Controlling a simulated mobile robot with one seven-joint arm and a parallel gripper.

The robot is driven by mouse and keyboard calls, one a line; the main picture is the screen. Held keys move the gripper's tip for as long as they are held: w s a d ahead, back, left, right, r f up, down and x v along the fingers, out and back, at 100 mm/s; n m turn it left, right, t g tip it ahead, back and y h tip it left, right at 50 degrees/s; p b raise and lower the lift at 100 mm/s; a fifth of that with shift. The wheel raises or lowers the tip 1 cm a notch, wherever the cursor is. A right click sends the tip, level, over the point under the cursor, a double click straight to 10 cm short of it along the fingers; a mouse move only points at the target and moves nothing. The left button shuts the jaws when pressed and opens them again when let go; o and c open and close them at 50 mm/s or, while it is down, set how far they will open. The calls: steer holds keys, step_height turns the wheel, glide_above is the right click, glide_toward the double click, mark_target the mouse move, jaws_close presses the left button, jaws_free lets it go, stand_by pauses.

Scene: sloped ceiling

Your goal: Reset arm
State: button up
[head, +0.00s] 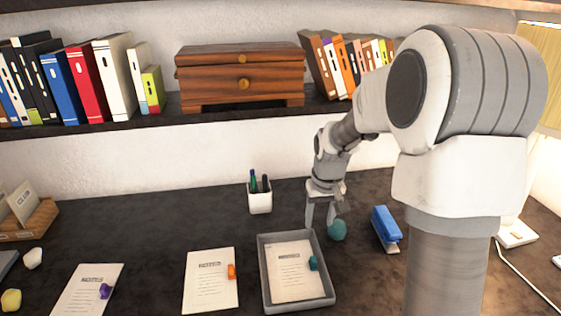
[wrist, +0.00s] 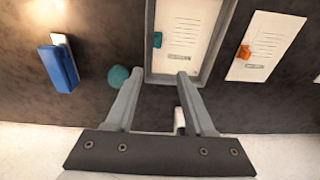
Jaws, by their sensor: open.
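My gripper (head: 320,222) is open and empty, pointing down over the desk between the pen cup and the stapler. In the wrist view my gripper's two fingers (wrist: 158,75) are spread apart, with the tray's edge beyond their tips. A teal ball-like object (head: 337,230) rests on the desk beside the right finger in the head view. It also shows in the wrist view (wrist: 118,76), partly behind a finger. I cannot tell whether the finger touches it. My arm comes in from the right of the head view.
A grey tray (head: 266,292) holds a sheet with a teal clip. A blue stapler (head: 385,225) lies to its right, and a white pen cup (head: 260,200) stands behind it. Papers with orange and purple clips lie left. A shelf (head: 130,119) with a drawer box and books runs above.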

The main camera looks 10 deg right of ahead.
steer(key=s+a+r+t, duration=0.2)
steer(key=s+r, duration=0.5)
steer(key=s, duration=0.5)
steer(key=s+a+r+t, duration=0.1)
steer(key=s+a+r, duration=0.3)
steer(key=s+r, duration=0.4)
steer(key=s, duration=0.4)
steer(key=shift+t, duration=0.4)
